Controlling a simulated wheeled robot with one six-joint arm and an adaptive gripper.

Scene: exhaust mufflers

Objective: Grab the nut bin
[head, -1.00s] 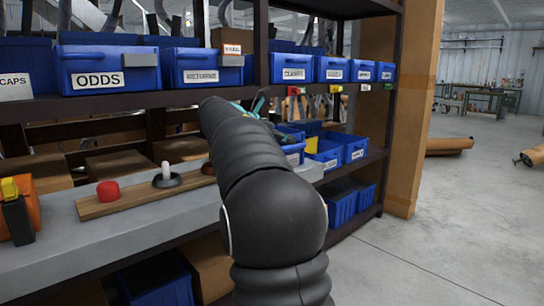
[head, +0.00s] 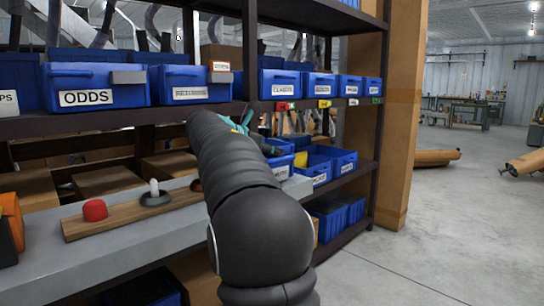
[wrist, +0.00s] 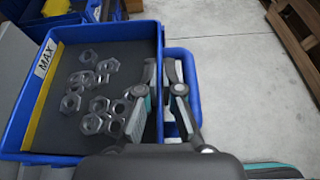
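In the wrist view, a blue bin (wrist: 88,30) holds several loose metal nuts (wrist: 98,100). It has a yellow strip and a MAX label along its left inner side, and a blue loop handle (wrist: 193,75) on its right side. My gripper (wrist: 160,115) is open at that right wall, one finger inside the bin and the other outside, within the handle loop. Contact with the wall cannot be told. In the head view, my gripper (head: 243,122) is small and partly hidden by my arm. A blue bin (head: 281,172) with a hard-to-read label shows just beyond it.
Blue bins, including ODDS (head: 85,98), line the upper shelf (head: 110,121) above my gripper. More blue bins (head: 345,160) stand to the right on the lower shelf. A wooden board (head: 120,217) with a red knob lies on the grey ledge. Clear floor (head: 440,225) opens at right.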

